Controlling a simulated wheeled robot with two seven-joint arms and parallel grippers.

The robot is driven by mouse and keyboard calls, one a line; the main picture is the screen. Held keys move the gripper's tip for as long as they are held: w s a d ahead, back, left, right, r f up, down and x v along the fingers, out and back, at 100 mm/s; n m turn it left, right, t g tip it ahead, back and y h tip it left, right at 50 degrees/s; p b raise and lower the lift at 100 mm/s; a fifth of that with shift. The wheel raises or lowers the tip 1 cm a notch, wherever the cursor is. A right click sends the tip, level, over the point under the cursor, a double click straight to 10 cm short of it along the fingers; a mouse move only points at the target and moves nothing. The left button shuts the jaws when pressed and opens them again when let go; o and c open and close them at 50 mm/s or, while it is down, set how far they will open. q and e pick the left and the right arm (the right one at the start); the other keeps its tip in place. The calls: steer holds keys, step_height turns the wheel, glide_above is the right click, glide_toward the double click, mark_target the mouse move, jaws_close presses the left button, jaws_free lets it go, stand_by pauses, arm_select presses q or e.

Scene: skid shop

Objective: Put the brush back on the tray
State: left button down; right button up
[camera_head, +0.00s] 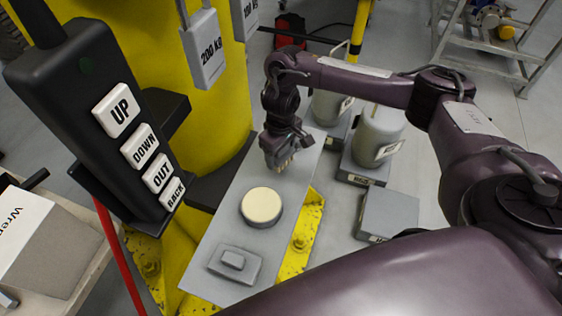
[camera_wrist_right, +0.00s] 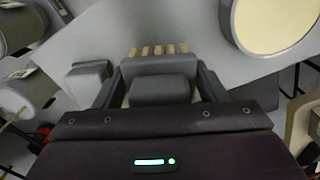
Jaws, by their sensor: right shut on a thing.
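The tray is a long grey plate (camera_head: 225,235) in the middle of the head view. It also fills the upper part of the right wrist view (camera_wrist_right: 205,50). My right gripper (camera_head: 282,158) is over the tray's far end, pointing down. It is shut on the brush, a grey block with pale bristles (camera_head: 284,167). In the right wrist view the brush (camera_wrist_right: 158,63) sits between the two fingers (camera_wrist_right: 160,85), bristles outward. I cannot tell whether the bristles touch the tray. My left gripper is not in view.
A round cream-topped tin (camera_head: 262,206) and a grey block with a raised top (camera_head: 235,263) occupy the tray's nearer part. A black button pendant (camera_head: 100,110) and yellow column (camera_head: 150,60) stand left. Grey canisters (camera_head: 377,137) and a grey box (camera_head: 388,213) are right.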

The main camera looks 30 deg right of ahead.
mark_target(281, 160)
step_height(281, 160, down, 3)
steer(key=shift+s+f+b, duration=0.1)
steer(key=shift+b, duration=0.5)
steer(key=shift+f, duration=0.25)
steer(key=o, duration=0.9)
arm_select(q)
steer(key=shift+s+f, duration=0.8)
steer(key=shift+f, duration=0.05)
arm_select(e)
steer(key=shift+r, duration=0.1)
steer(key=shift+r, duration=0.25)
step_height(281, 160, up, 11)
steer(key=p, duration=0.4)
steer(key=shift+r, duration=0.2)
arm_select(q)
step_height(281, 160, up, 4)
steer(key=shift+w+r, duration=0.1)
